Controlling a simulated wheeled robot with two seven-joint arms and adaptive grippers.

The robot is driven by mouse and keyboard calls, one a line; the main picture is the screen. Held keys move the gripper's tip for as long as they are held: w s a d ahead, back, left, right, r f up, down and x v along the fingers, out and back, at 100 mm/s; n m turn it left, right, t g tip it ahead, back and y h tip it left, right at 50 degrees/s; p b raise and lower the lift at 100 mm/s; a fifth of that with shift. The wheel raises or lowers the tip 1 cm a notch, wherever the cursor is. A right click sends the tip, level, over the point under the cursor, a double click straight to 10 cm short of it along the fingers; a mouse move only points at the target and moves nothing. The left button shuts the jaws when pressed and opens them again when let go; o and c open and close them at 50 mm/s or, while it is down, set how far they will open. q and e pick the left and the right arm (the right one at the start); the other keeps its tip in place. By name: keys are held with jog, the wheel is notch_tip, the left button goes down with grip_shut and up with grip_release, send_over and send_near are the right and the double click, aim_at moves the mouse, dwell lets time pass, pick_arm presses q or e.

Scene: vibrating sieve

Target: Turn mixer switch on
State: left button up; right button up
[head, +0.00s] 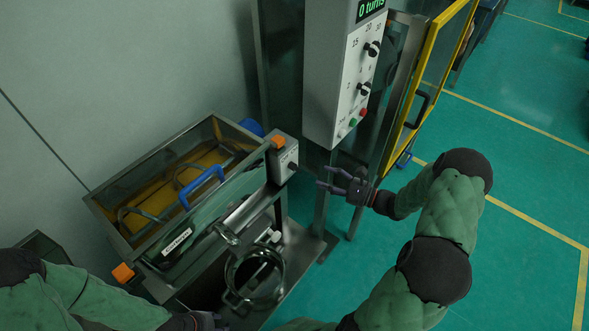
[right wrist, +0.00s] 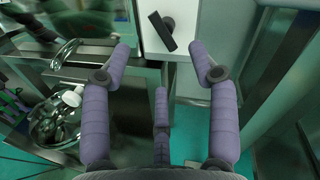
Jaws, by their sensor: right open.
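A small light grey switch box (head: 284,158) with a dark knob (head: 292,166) sits at the right end of the sieve machine. In the right wrist view, a black bar-shaped knob (right wrist: 162,31) stands on a pale box face (right wrist: 183,62), ahead of my fingers and between their tips. My right gripper (head: 325,178) is open and empty, to the right of the box, with its fingers pointing at it. It also shows in the right wrist view (right wrist: 160,65), apart from the knob. My left gripper (head: 205,321) is at the bottom edge, mostly cut off.
A tall control cabinet (head: 325,75) with knobs, buttons and a display stands behind the right gripper. A yellow-framed door (head: 412,100) stands open beside it. The sieve trough (head: 120,215) with a blue handle (head: 203,184) is at left. A round metal vessel (head: 255,275) is below. Floor at right is clear.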

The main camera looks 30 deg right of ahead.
aim_at(298, 171)
pick_arm(q)
notch_tip(298, 171, down, 2)
jog(key=shift+f+b, duration=0.1)
jog(key=shift+b, duration=0.85)
pick_arm(e)
jog(key=x, duration=0.9)
jog(key=shift+w+a+f, duration=0.1)
jog(key=shift+a, duration=0.05)
grip_shut()
